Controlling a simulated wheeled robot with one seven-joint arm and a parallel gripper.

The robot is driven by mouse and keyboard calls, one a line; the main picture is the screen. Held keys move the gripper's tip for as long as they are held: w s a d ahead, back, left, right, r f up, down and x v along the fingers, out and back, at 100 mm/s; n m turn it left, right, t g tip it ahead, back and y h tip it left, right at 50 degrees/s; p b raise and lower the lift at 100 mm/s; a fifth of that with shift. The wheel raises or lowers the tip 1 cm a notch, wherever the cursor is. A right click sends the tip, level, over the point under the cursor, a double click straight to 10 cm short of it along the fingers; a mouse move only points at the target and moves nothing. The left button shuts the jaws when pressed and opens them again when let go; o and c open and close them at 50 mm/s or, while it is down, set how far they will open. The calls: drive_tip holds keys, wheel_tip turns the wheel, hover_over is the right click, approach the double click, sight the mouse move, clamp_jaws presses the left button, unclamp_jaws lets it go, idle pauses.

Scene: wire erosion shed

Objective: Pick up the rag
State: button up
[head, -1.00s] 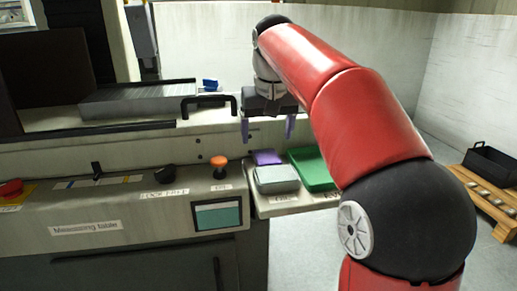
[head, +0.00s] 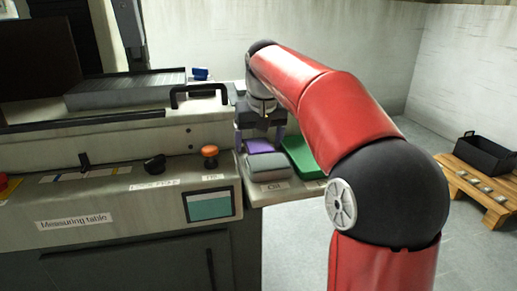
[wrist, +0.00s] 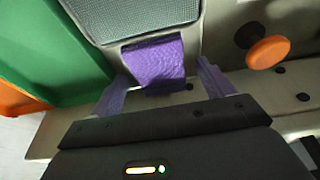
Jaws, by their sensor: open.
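The rag (head: 259,146) is a small purple cloth on the shelf at the right end of the machine, behind a grey pad-like block. In the wrist view the rag (wrist: 154,62) lies against the edge of that grey, mesh-topped block (wrist: 140,18). My gripper (head: 259,149) is open above the shelf, pointing down. In the wrist view its two purple fingers (wrist: 161,78) stand apart on either side of the rag. I cannot tell whether they touch it. The gripper body partly hides the rag in the head view.
A green tray (head: 303,157) sits right beside the rag. An orange mushroom button (head: 209,151) and a black knob (head: 154,164) stand up from the panel at left. A black handle (head: 200,90) is behind. A wooden pallet with a black crate (head: 485,155) is far right.

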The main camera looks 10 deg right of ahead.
drive_tip(key=shift+f, duration=0.2)
idle(0.6)
drive_tip(key=c, duration=1.1)
drive_tip(key=shift+c, duration=0.2)
